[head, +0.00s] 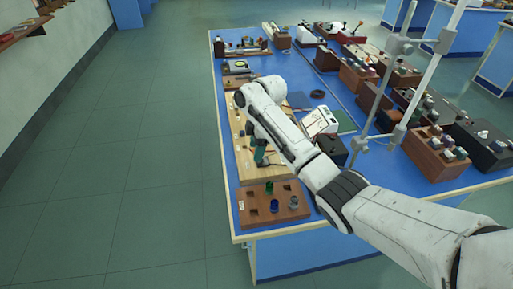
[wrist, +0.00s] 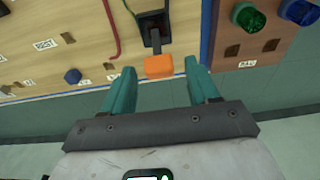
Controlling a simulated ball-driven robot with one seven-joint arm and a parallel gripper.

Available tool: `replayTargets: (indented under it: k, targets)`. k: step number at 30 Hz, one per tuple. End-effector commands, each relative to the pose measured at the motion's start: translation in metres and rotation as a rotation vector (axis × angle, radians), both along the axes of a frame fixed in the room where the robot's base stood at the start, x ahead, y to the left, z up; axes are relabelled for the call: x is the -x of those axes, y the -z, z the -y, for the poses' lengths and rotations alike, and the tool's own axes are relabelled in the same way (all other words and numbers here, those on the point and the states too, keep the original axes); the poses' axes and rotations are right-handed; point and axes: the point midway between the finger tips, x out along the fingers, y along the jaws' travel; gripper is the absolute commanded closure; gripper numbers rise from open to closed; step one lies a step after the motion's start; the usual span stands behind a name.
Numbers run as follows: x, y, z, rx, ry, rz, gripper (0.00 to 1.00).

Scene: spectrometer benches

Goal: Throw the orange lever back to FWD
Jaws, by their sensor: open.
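The orange lever (wrist: 158,66) shows in the wrist view as an orange block-shaped handle on a dark stem. The stem comes out of a black switch base (wrist: 152,24) on the wooden board (wrist: 80,57). My gripper (wrist: 158,74) is open, with its two teal fingers on either side of the orange handle and a gap on each side. The handle lies near the fingertips. In the head view my gripper (head: 262,156) is low over the wooden board (head: 251,173), and my arm hides the lever there. No FWD marking is readable.
A brown block (head: 272,211) with several knobs stands at the near end of the blue bench (head: 233,205). A green knob (wrist: 248,18) and a blue knob (wrist: 298,10) show at the wrist view's right. A small blue knob (wrist: 72,76) is left of the fingers. Open floor (head: 160,180) lies left of the bench.

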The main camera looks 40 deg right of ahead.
Motion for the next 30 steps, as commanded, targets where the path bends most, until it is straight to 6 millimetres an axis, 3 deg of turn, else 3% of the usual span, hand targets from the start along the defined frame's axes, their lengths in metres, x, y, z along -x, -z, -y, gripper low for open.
replayTargets:
  k: [15, 21, 30]
  targets:
    - [0.007, -0.092, 0.013, 0.002, 0.002, 0.003, 0.40]
    - [0.009, -0.102, 0.014, 0.001, -0.001, 0.000, 0.40]
    - [0.009, -0.102, 0.014, 0.001, 0.000, 0.001, 0.40]
